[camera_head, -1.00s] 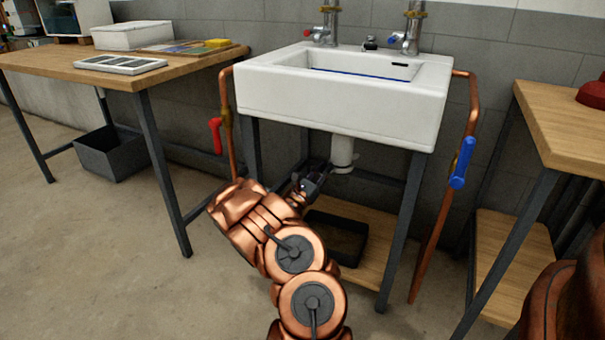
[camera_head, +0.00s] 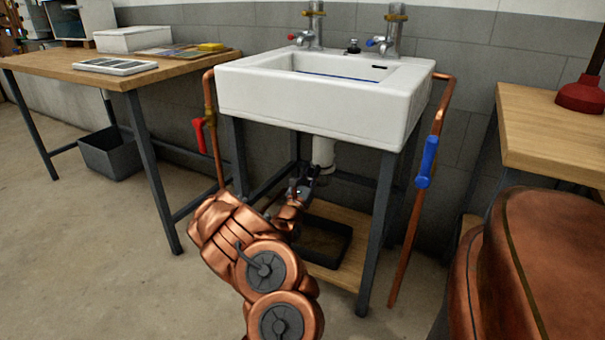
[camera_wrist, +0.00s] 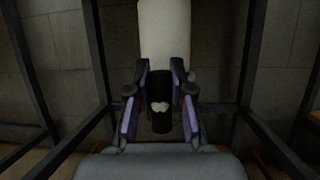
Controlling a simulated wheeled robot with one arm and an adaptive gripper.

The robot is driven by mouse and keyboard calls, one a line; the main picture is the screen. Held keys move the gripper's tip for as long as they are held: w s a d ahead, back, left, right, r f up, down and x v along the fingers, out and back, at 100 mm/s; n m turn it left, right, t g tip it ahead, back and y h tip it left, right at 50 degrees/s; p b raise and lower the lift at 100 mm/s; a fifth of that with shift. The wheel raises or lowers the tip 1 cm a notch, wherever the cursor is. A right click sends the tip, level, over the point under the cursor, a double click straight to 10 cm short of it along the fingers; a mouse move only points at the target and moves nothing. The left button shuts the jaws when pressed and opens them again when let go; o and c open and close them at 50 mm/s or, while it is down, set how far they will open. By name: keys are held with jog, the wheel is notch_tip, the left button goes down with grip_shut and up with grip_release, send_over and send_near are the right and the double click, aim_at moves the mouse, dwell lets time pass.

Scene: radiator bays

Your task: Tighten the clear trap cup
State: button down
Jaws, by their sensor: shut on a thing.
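The white trap body (camera_head: 323,152) hangs under the sink basin (camera_head: 310,100). It also shows at the top middle of the wrist view (camera_wrist: 164,35). My gripper (camera_head: 308,186) is under the sink, just below the white trap. In the wrist view my gripper (camera_wrist: 160,108) has its two purple-padded fingers on either side of a dark, see-through-looking cup (camera_wrist: 160,122), directly below the white trap, and is shut on it. A small pale spot shows in the cup. The cup's threads and its seating against the trap are too dark to tell.
A black tray (camera_head: 322,241) lies on the wooden shelf below. The sink's dark legs (camera_head: 378,230) and copper pipes with a red handle (camera_head: 199,135) and a blue handle (camera_head: 427,160) flank the space. Workbenches stand left (camera_head: 70,70) and right (camera_head: 550,130).

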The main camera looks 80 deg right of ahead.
jog(key=shift+s, duration=0.2)
dwell(0.3)
jog(key=c, duration=1)
grip_release()
jog(key=shift+w+a, duration=0.1)
jog(key=shift+w+a+f, duration=0.15)
jog(key=shift+a+f, duration=0.1)
jog(key=shift+a, duration=0.25)
jog(key=v, duration=1)
jog(key=shift+a+f, duration=0.1)
jog(key=shift+a, duration=0.3)
